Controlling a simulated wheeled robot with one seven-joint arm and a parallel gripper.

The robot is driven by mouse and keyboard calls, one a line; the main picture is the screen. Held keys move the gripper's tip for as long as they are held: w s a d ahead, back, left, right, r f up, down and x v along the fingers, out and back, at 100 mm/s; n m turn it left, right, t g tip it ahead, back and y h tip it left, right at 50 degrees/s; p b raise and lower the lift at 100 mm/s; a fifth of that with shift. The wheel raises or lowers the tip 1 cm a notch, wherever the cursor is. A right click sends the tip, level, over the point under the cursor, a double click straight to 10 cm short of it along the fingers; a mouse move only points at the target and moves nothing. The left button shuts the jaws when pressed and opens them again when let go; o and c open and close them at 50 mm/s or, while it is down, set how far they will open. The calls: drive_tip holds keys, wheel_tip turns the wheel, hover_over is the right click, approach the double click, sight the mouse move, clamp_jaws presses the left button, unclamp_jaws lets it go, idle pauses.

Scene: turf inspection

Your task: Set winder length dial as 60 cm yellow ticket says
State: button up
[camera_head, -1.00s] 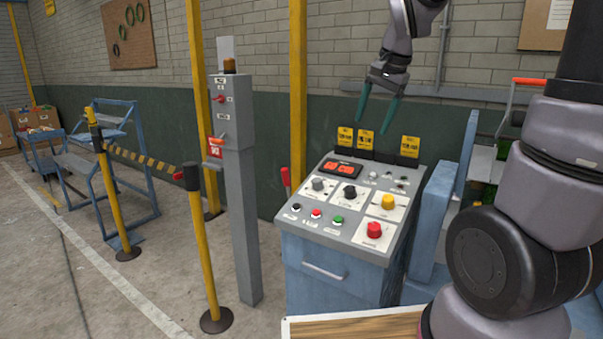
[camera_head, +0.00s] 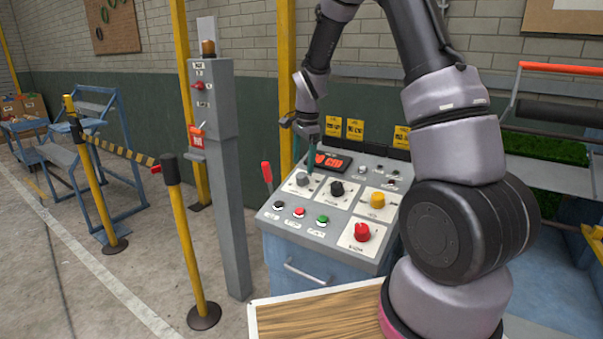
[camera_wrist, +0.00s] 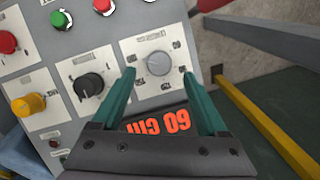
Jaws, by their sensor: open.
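The control console (camera_head: 330,245) has a grey dial (camera_head: 302,179) on a white plate at its upper left. In the wrist view the grey dial (camera_wrist: 158,63) lies between and just beyond the fingertips. My gripper (camera_head: 311,165) is open, with green fingers pointing down over the dial; it also shows in the wrist view (camera_wrist: 159,74). I cannot tell whether the fingers touch the dial. A red display (camera_wrist: 158,122) appears upside down between the fingers and seems to read 60 cm. Yellow tickets (camera_head: 355,129) stand along the console's back; their print is too small to read.
A black dial (camera_head: 337,188), a yellow button (camera_head: 377,200) and a red knob (camera_head: 362,232) sit close by on the panel. A red lever (camera_head: 267,175) stands at its left. A grey post (camera_head: 227,200) and a yellow barrier post (camera_head: 190,245) stand further left.

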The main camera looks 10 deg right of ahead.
sight(302, 174)
drive_tip(key=shift+w+a+f, duration=0.1)
drive_tip(key=shift+f, duration=1)
drive_tip(key=shift+w+f, duration=0.1)
drive_tip(key=shift+f, duration=1)
clamp_jaws()
